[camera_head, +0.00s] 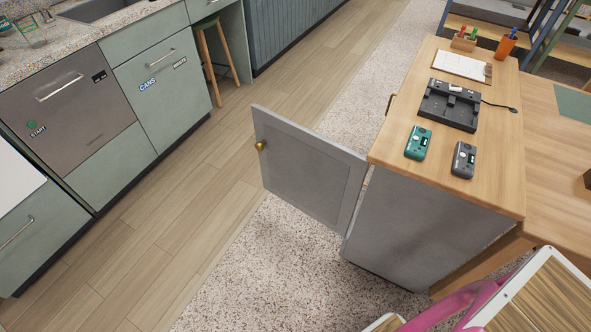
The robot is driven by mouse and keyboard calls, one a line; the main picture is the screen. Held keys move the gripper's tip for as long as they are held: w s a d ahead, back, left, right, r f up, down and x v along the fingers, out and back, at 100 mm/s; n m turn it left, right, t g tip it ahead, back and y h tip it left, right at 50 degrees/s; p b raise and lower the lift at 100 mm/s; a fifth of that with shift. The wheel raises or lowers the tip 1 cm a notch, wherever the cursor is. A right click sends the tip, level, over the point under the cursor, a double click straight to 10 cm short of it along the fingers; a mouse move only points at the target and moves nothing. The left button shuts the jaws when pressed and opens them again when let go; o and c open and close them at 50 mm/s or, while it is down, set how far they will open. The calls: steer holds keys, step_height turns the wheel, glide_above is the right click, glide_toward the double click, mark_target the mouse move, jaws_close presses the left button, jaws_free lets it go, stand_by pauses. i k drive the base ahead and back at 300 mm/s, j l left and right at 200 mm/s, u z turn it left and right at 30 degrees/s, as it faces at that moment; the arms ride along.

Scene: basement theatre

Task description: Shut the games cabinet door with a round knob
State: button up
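The games cabinet (420,235) is a grey unit with a wooden top, right of the middle. Its light grey panelled door (315,175) stands wide open, sticking out to the left from the cabinet's near left corner. The panelled face is turned towards me. A round brass knob (261,145) sits near the door's free left edge. The hinged edge is at the right, against the cabinet. The inside of the cabinet is hidden behind the door and top. My gripper is not in view.
Two handheld devices (418,142), a black dock (449,104) and a clipboard (461,66) lie on the cabinet top. A pink frame (458,303) with white-edged wood panels is at bottom right. Green kitchen units (163,95) line the left. Floor left of the door is clear.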

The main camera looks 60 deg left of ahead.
mark_target(323, 179)
steer(key=u, duration=2.4)
steer(key=i+l+u, duration=0.5)
steer(key=k, duration=0.05)
